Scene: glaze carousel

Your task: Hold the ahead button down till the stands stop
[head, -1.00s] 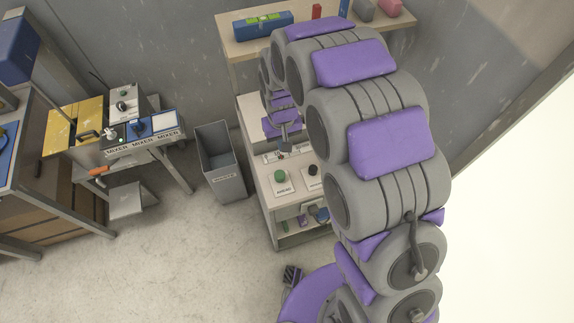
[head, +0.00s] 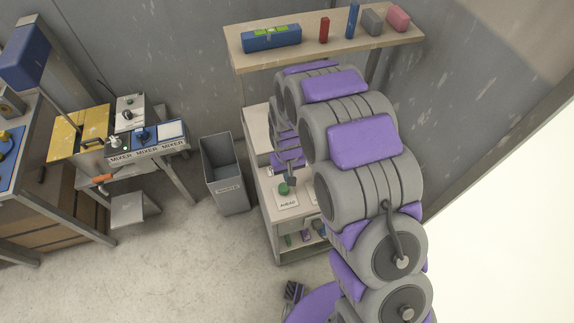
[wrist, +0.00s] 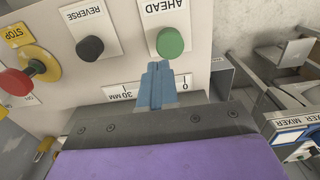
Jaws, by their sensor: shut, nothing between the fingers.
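The green ahead button (wrist: 170,42) sits on a white card marked AHEAD in the wrist view. It also shows in the head view (head: 284,188), on the bench top, just below the end of my arm. My gripper (wrist: 158,68) is shut and empty, its blue fingers together. In the wrist view its tips lie just short of the green button's near edge; whether they touch it I cannot tell. The black reverse button (wrist: 90,48) is to the left of the green one. No turning stands are clearly visible in either view.
A red stop knob (wrist: 15,82) on a yellow plate is at the wrist view's left. A grey bin (head: 228,180) stands left of the bench (head: 268,215). A shelf (head: 340,45) with several blocks hangs behind my arm. The floor at lower left is clear.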

